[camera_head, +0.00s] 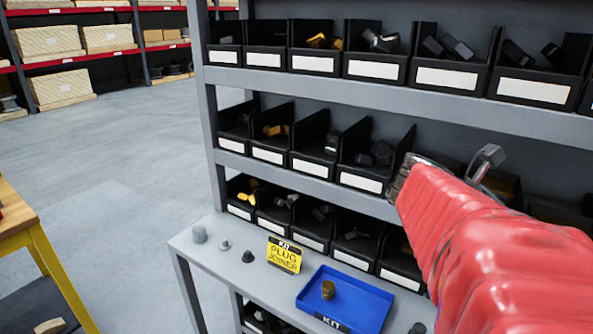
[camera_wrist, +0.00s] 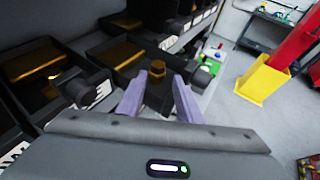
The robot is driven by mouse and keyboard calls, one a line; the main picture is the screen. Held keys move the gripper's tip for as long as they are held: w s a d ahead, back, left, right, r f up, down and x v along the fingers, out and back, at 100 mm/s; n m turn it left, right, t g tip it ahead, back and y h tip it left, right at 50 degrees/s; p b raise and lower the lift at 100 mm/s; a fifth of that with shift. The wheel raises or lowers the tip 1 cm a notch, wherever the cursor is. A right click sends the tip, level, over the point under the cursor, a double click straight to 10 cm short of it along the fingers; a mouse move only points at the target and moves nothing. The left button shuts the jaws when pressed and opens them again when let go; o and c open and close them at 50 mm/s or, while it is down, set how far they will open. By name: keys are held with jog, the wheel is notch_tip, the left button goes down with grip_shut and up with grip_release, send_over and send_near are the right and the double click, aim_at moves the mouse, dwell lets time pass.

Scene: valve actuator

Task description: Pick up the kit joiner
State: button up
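A small brass-coloured fitting (camera_head: 328,289) stands in the blue tray (camera_head: 375,301) marked KIT on the shelf ledge in the head view. A yellow sign (camera_head: 284,255) reading PLUG JOINER stands left of the tray. In the head view my red arm covers the right side, and the fingertips are not clear.
Black bins (camera_head: 370,165) with dark and brass parts fill the grey shelving. Several small grey parts (camera_head: 225,245) stand on the ledge left of the sign. A wooden table (camera_head: 15,225) is at far left. Open floor (camera_head: 110,165) lies left of the shelving.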

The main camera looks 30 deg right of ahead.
jog(key=shift+x, duration=1.8)
jog(key=shift+x, duration=2.55)
jog(key=shift+d, duration=0.1)
grip_shut()
